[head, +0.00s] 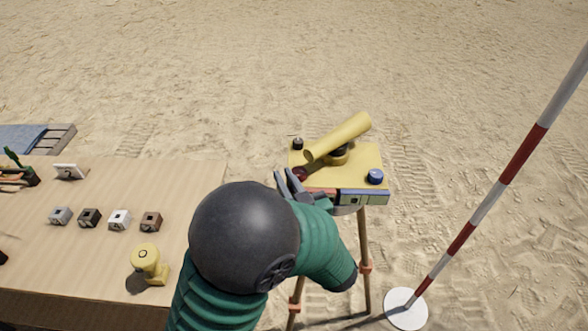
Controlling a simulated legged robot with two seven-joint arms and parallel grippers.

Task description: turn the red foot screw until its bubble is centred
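A yellow instrument plate (369,158) stands on a wooden tripod and carries a yellow telescope tube (338,138). A dark red foot screw (300,174) shows at the plate's front left corner, partly covered by my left gripper. A blue screw (375,177) is at the front right and a black one (297,143) at the back left. A strip with a blue part and a greenish vial (363,198) runs along the front edge; the bubbles are too small to read. My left gripper (286,174) is beside the red screw, its two fingers apart with a narrow gap. My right gripper is not in view.
A red-and-white pole (487,205) rises from a white disc (406,309) at right. Open sand lies behind.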

